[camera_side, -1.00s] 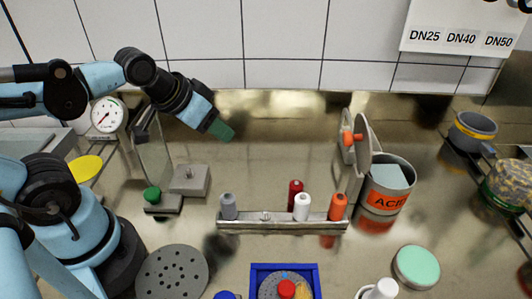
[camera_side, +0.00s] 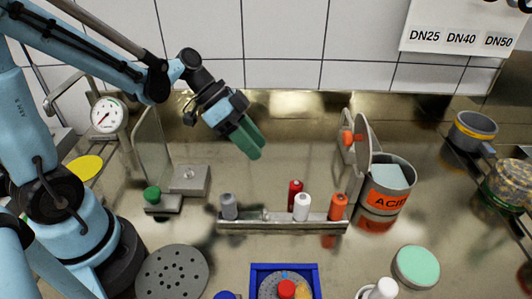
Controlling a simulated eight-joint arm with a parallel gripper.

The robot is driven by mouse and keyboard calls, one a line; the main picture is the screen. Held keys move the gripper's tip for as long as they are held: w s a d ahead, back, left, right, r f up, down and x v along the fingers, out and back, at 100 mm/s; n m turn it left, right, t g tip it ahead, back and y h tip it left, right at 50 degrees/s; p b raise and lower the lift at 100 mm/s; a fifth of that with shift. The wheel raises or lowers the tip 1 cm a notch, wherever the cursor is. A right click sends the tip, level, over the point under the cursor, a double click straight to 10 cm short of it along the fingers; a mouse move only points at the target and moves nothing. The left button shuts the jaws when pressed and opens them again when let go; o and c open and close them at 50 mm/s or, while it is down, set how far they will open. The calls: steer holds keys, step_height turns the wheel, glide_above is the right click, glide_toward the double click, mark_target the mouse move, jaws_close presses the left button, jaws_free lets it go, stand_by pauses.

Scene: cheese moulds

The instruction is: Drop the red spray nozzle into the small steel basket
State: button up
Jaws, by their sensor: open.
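A dark red nozzle (camera_side: 295,190) stands upright at the metal nozzle rail (camera_side: 250,224), partly hidden behind a white nozzle (camera_side: 302,207). I cannot tell whether it sits on the rail or behind it. A grey nozzle (camera_side: 229,206) and an orange nozzle (camera_side: 338,206) stand on the same rail, with a bare short peg between the grey and white ones. My gripper (camera_side: 254,147) has green fingers, is open and empty, and hangs above and behind the rail, up and left of the red nozzle. I cannot make out a small steel basket for certain.
A blue crate (camera_side: 256,268) in front holds a disc and a red-topped item (camera_side: 287,289). A tub labelled ACID (camera_side: 388,186) stands right of the rail. A perforated disc (camera_side: 172,273) and a green-lidded jar (camera_side: 415,266) lie in front.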

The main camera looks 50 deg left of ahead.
mark_target(293, 182)
steer(key=d+f+m+h, duration=0.1)
steer(key=d+m, duration=0.1)
steer(key=w+d+f+m+h, duration=0.1)
steer(key=d+f+m, duration=0.1)
steer(key=w+d+f+m+h, duration=0.1)
steer(key=d+m+h, duration=0.1)
steer(key=shift+w+f+g, duration=0.1)
steer(key=shift+f+g, duration=0.25)
steer(key=shift+g, duration=0.05)
steer(key=shift+a+f+x, duration=0.1)
steer(key=shift+f+x, duration=0.1)
steer(key=shift+x, duration=1.1)
steer(key=shift+a+f+x, duration=0.1)
steer(key=shift+f+x, duration=0.1)
steer(key=shift+x, duration=1.15)
steer(key=shift+a, duration=0.1)
jaws_close()
steer(key=shift+r, duration=0.2)
